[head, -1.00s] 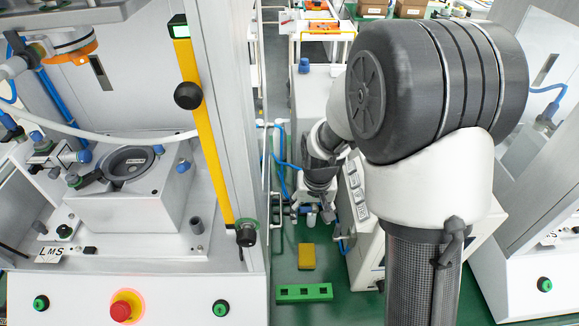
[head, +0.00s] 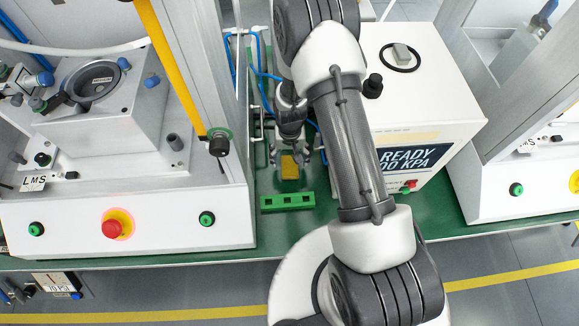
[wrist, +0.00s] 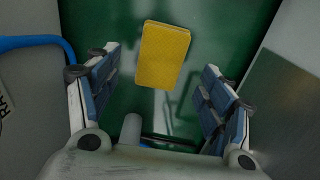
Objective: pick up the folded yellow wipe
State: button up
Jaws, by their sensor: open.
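The folded yellow wipe (head: 289,167) lies flat on the green bench top, behind the green block with square holes. In the wrist view the yellow wipe (wrist: 163,55) shows whole, a little tilted, beyond and between the fingertips. My gripper (head: 290,155) is above the wipe, pointing down at it. In the wrist view my gripper (wrist: 162,85) is open and empty, with its blue-padded fingers wide apart on either side. The fingers appear apart from the wipe. The exact height above it is hard to tell.
The green block (head: 287,202) stands just in front of the wipe. A press housing (head: 125,215) with a red button is on the left. A white box with a display (head: 415,158) is on the right. Blue hoses (head: 258,85) run behind. The gap between is narrow.

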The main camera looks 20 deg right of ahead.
aim_at(290, 165)
notch_tip(290, 165, down, 4)
jog(key=shift+f+b, duration=0.2)
jog(key=shift+b, duration=0.5)
jog(key=shift+r, duration=0.1)
jog(key=c, duration=1.1)
jog(key=shift+o, duration=0.2)
notch_tip(290, 165, up, 20)
jog(key=p, duration=0.5)
jog(key=o, duration=0.5)
jog(key=c, duration=0.7)
